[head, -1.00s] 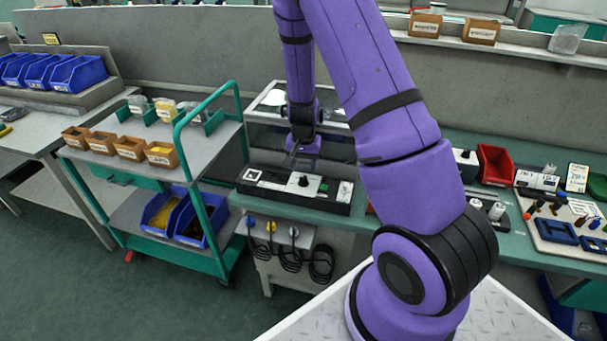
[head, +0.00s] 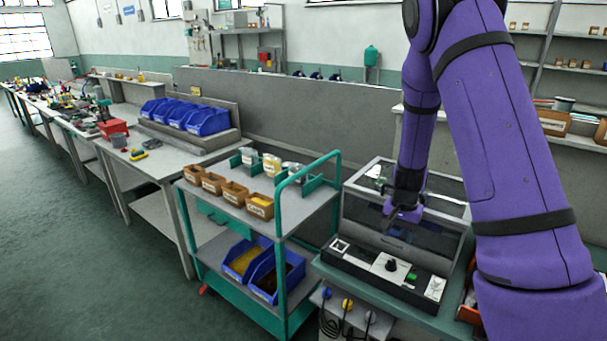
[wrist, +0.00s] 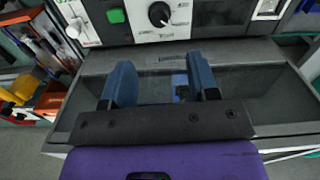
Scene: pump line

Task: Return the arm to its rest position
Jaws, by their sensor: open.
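My purple arm hangs down on the right of the head view, its upper link large and close. My gripper (head: 402,218) points downward at the front of a machine with a clear cover (head: 420,238) and a dark control panel. In the wrist view my gripper (wrist: 160,85) shows two blue fingers apart with nothing held between them. Beyond the fingers lies the machine's clear, dark-looking cover (wrist: 250,90). The control panel with a black knob (wrist: 160,14) and green button (wrist: 116,15) is at the top of the wrist view.
A green-framed trolley (head: 283,225) with small brown boxes (head: 234,193) and blue bins (head: 277,275) stands left of the machine. A workbench with blue bins (head: 208,121) is farther left. The floor (head: 90,280) at left is clear. Red and orange items lie beside the machine.

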